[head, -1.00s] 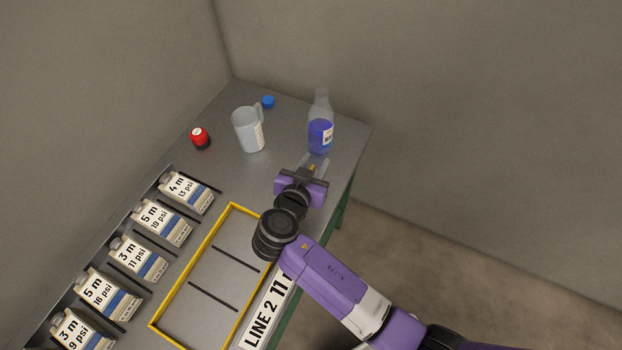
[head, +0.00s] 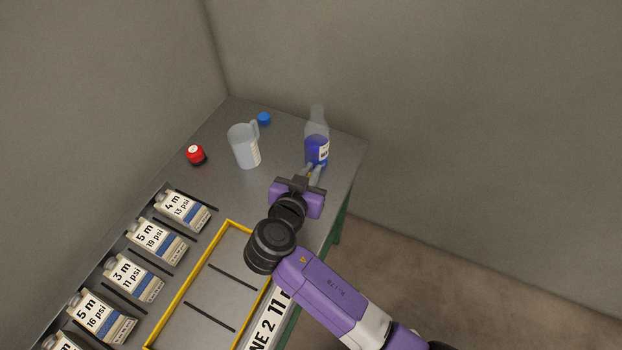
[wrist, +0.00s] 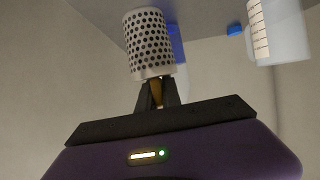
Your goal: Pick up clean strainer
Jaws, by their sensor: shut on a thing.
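A white cylindrical strainer with rows of dark holes (wrist: 150,45) fills the top middle of the wrist view. My gripper (wrist: 157,90) is shut on its near end, where a small amber-brown piece shows between the fingers. In the head view my gripper (head: 313,173) is at the right side of the table, just in front of a clear bottle with blue liquid (head: 316,148). I cannot make out the strainer clearly there. Whether it touches the table or the bottle cannot be told.
Several labelled cartons (head: 182,209) line the left edge. A yellow-framed area (head: 188,297) lies empty in front. Walls stand behind.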

